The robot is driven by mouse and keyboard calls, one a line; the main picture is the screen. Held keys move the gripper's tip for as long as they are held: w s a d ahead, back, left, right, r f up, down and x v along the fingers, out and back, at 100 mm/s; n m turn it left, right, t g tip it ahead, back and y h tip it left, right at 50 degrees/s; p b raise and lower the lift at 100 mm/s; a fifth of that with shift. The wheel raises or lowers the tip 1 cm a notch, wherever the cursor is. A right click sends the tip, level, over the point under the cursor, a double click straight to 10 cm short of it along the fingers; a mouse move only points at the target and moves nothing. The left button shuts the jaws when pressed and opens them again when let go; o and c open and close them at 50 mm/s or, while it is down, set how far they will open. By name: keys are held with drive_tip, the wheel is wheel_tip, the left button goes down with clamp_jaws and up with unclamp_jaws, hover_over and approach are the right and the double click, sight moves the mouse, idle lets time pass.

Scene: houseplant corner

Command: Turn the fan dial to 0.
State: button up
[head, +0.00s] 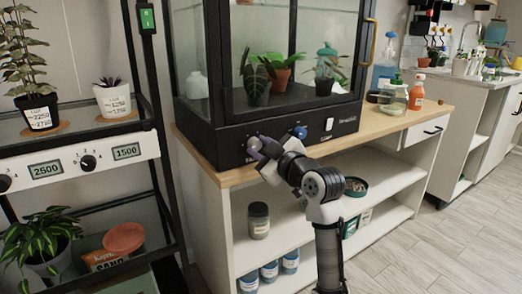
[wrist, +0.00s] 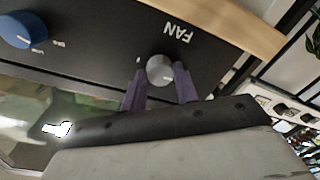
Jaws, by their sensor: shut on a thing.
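The fan dial (wrist: 160,70) is a round grey knob on the black front panel of the glass cabinet. The word FAN beside it appears upside down in the wrist view. My gripper (wrist: 161,76) has its two purple fingers on either side of the knob, shut on it. In the head view my gripper (head: 257,147) is at the panel's lower left and hides most of the dial. The dial's pointer setting is too small to read. A blue dial (head: 300,131) sits to the right on the same panel; it also shows in the wrist view (wrist: 22,30).
The glass cabinet (head: 283,140) stands on a wooden-topped bench (head: 400,124), with a white switch (head: 328,124) on its panel. A black-framed plant shelf (head: 145,125) with its own dials stands close on the left. Jars stand on the bench's lower shelves.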

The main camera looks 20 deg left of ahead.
idle(0.3)
drive_tip(key=o, duration=1)
drive_tip(key=shift+c, duration=0.2)
drive_tip(key=v, duration=1.3)
drive_tip(key=shift+s+d+p, duration=0.2)
drive_tip(key=shift+d+p, duration=0.15)
drive_tip(key=shift+p, duration=0.05)
